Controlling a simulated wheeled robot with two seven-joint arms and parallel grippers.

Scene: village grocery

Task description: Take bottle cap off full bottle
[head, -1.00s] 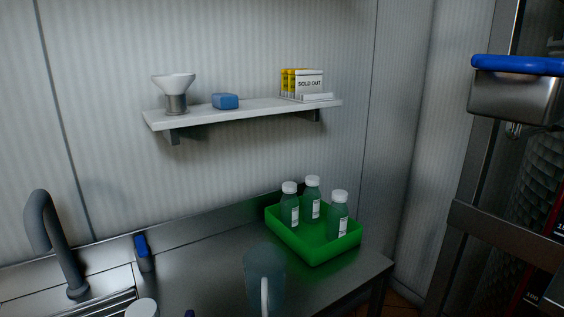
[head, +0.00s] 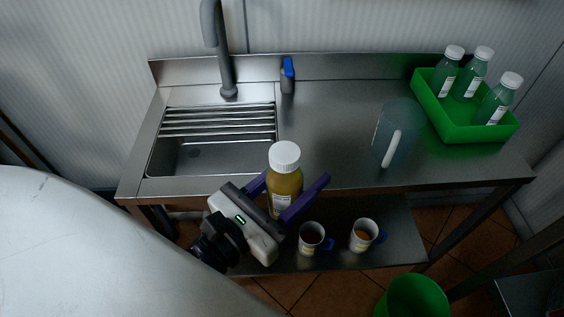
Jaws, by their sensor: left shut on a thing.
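A full bottle (head: 285,186) of yellow-brown liquid stands upright between the purple fingers of my left gripper (head: 296,190), in front of the steel counter's front edge. Its white cap (head: 285,155) is on. The left gripper is shut on the bottle's body, below the cap. My right gripper is not in view.
A steel counter (head: 330,140) has a sink (head: 205,157) with a rack and a tap (head: 226,60). A clear jug (head: 398,128) and a green crate (head: 480,133) with three capped bottles stand to the right. Two mugs (head: 311,238) (head: 364,235) sit on the lower shelf. A green bin (head: 412,297) is below.

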